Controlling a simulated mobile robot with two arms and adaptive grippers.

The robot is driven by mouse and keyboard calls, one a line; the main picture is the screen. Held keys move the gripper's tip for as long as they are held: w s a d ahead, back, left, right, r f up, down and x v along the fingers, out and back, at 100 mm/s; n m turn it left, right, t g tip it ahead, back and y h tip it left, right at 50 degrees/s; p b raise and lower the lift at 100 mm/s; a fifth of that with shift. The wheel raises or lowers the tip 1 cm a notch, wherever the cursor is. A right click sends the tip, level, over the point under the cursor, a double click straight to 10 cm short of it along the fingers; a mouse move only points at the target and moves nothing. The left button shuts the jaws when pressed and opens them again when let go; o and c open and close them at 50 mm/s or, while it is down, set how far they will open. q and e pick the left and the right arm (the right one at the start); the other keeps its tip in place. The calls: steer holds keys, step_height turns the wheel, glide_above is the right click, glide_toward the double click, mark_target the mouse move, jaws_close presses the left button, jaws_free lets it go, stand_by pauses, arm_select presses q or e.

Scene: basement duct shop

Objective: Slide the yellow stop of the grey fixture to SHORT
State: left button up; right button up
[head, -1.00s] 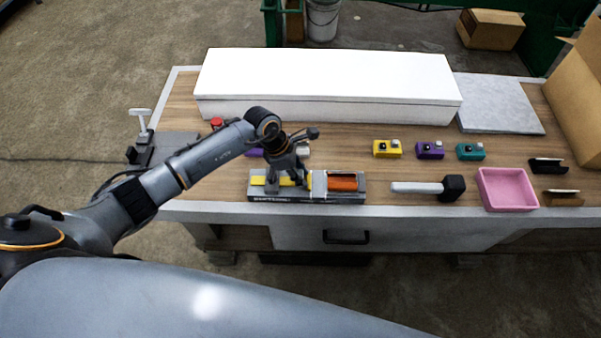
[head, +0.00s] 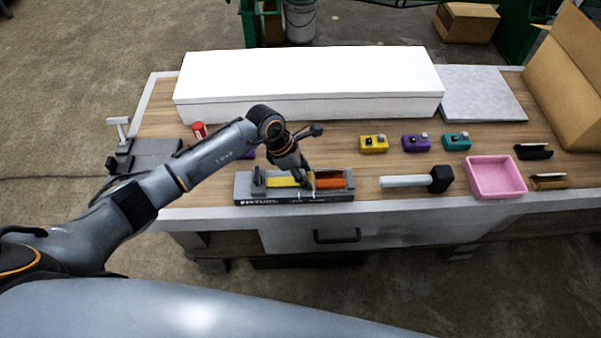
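The grey fixture (head: 245,191) lies near the front edge of the bench, with partly legible lettering on its front face. A yellow part (head: 282,182) lies along its middle and an orange-red part (head: 330,183) at its right. A grey upright piece stands at the left end of the yellow. My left gripper (head: 305,183) reaches down to the fixture where the yellow and orange meet. Its fingers are small and partly hidden by the wrist, so neither contact nor opening can be made out. No SHORT mark is readable. My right gripper is not in view.
A long white box (head: 310,85) stands behind the fixture. To the right are yellow (head: 373,144), purple (head: 416,143) and teal (head: 456,142) small boxes, a black-headed mallet (head: 405,182) and a pink tray (head: 497,188). A red-topped item (head: 199,131) stands at the left.

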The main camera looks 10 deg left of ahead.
mark_target(288, 182)
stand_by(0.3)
arm_select(q)
steer(key=shift+a+r, duration=0.25)
steer(key=shift+r, duration=0.05)
steer(key=v, duration=1.1)
steer(key=shift+d+r, duration=0.15)
steer(key=shift+r, duration=0.05)
